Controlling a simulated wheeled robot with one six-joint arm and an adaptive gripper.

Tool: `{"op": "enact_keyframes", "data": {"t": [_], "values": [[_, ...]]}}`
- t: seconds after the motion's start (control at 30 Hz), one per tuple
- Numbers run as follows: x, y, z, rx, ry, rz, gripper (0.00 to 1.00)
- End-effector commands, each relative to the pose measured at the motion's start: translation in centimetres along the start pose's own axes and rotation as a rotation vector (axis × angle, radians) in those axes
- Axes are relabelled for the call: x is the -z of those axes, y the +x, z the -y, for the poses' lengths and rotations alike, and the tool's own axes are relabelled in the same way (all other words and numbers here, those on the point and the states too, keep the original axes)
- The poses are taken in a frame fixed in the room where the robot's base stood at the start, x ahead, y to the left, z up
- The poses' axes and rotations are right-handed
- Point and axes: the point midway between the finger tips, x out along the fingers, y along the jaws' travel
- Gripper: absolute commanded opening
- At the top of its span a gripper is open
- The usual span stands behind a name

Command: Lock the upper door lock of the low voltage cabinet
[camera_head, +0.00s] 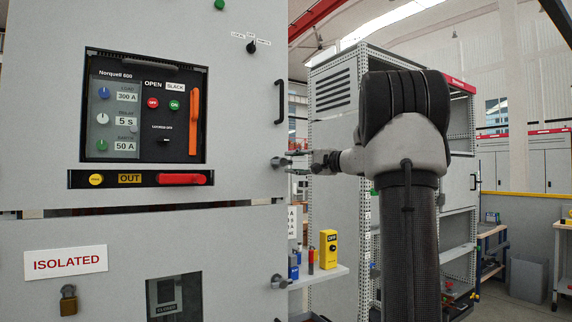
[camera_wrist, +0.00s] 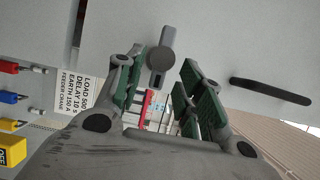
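The upper door lock (camera_head: 279,163) is a grey knob with a lever on the right edge of the grey low voltage cabinet's upper door (camera_head: 240,120). In the wrist view the lock (camera_wrist: 160,60) shows its round hub and a lever pointing up and right. My gripper (camera_head: 292,162) is right beside the lock at the door edge. In the wrist view my gripper (camera_wrist: 160,72) is open, with the lock at the opening between its green-padded fingertips, nearer the left finger. I cannot tell whether they touch. Nothing is held.
A black door handle (camera_head: 279,102) is above the lock; it also shows in the wrist view (camera_wrist: 270,92). A second lock (camera_head: 280,281) is on the lower door. A shelf (camera_head: 325,274) with a yellow box (camera_head: 328,248) stands right of the cabinet, below my arm.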

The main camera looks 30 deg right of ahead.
Motion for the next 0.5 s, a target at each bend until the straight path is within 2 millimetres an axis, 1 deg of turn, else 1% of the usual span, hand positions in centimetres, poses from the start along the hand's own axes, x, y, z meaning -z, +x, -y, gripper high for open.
{"op": "enact_keyframes", "data": {"t": [0.03, 0.2, 0.33, 0.5], "values": [[0.1, -1.3, 0.0, 0.000, 0.000, -0.004, 0.38], [0.1, -4.8, 0.0, 0.000, 0.001, -0.004, 0.38], [0.1, -6.5, 0.0, 0.000, 0.000, -0.002, 0.38], [0.0, -7.4, 0.0, 0.000, 0.001, 0.000, 0.38]]}}
